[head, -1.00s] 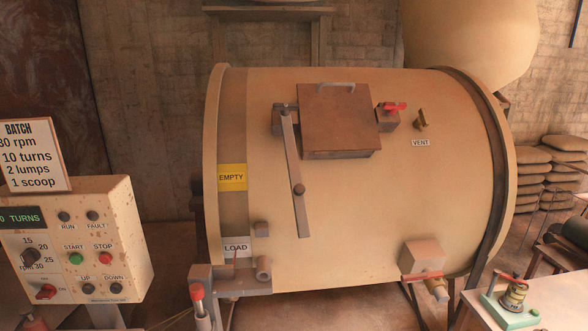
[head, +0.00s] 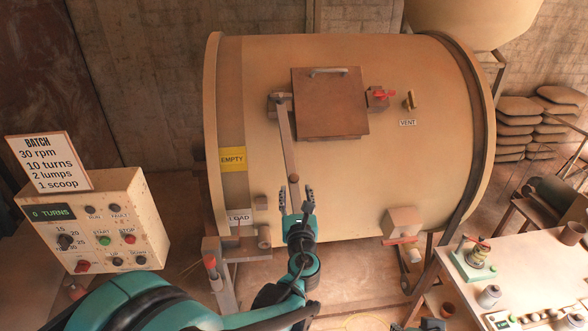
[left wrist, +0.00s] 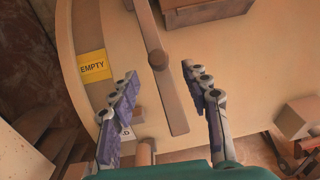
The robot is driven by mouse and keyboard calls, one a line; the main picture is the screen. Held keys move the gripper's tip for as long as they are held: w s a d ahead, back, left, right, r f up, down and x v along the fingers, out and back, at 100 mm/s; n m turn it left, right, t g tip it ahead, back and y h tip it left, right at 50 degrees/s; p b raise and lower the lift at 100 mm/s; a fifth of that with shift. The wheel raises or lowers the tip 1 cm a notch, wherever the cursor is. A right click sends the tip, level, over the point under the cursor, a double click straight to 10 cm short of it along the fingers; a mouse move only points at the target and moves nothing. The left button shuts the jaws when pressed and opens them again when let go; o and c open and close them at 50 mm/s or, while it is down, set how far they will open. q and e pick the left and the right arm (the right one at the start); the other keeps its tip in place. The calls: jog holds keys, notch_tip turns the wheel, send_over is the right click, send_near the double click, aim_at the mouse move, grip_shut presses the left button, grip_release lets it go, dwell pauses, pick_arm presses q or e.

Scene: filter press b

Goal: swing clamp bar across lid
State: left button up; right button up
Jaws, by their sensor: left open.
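The clamp bar (head: 287,145) is a long grey-brown bar on the drum face. It hangs from a pivot at the upper left of the brown square lid (head: 330,120), beside the lid and not across it. My left gripper (head: 296,192) is open at the bar's lower end. In the left wrist view the bar (left wrist: 172,100) with its round knob (left wrist: 157,59) lies between the spread fingers (left wrist: 158,76), with a gap on both sides. The lid's lower edge (left wrist: 205,10) shows at the top. The bar's lower end is partly hidden in the head view. My right gripper is not seen.
A red-handled catch (head: 379,96) sits right of the lid. A boxed outlet with a red handle (head: 402,225) is lower right on the drum. A control panel (head: 97,222) stands left, a white table (head: 530,262) right. The drum face around the bar is mostly clear.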

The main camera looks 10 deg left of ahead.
aim_at(294, 181)
pick_arm(q)
jog(key=x, duration=0.7)
jog(key=shift+w+a, duration=0.15)
jog(key=shift+w, duration=0.05)
jog(key=shift+c, duration=0.3)
grip_shut()
